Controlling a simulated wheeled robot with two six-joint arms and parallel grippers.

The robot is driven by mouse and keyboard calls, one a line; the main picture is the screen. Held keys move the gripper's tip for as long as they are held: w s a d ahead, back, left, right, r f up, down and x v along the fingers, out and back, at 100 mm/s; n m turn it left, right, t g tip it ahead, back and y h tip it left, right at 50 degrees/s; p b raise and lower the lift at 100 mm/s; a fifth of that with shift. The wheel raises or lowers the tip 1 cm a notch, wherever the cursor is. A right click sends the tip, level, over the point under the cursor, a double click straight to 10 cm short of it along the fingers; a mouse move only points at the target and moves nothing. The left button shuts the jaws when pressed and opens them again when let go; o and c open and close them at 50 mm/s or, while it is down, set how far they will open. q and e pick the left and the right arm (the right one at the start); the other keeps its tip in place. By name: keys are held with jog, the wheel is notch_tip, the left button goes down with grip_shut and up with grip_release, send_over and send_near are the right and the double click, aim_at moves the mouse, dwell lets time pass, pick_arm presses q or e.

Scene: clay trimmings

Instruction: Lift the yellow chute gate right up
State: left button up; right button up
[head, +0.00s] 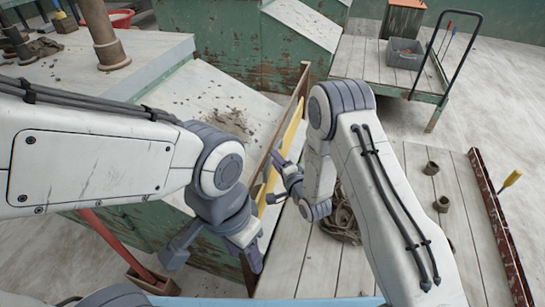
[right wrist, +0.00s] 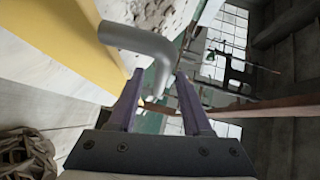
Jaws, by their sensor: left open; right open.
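The yellow chute gate (head: 287,143) is a narrow upright panel seen nearly edge-on in the head view, beside a brown wooden board. In the right wrist view the yellow gate (right wrist: 75,40) fills the upper left, and a grey bent handle (right wrist: 140,42) runs out from its side. My right gripper (head: 272,178) is at the gate, open. In its wrist view the handle's bent end lies between the two purple fingers (right wrist: 157,88); whether they touch it I cannot tell. My left gripper (head: 214,258) is open and empty, lower, by the chute's near side.
Clay trimmings (head: 232,121) lie on the pale sloping chute (head: 205,85) left of the gate. Right of it, a plank deck (head: 405,235) holds coiled rope (head: 342,222), small brown pots (head: 442,204) and a dark red rail (head: 500,225). A cart with a grey bin (head: 403,53) stands behind.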

jog(key=shift+w+a+f, duration=0.15)
jog(key=shift+w+a, duration=0.15)
jog(key=shift+w, duration=0.25)
grip_shut()
dwell(1.1)
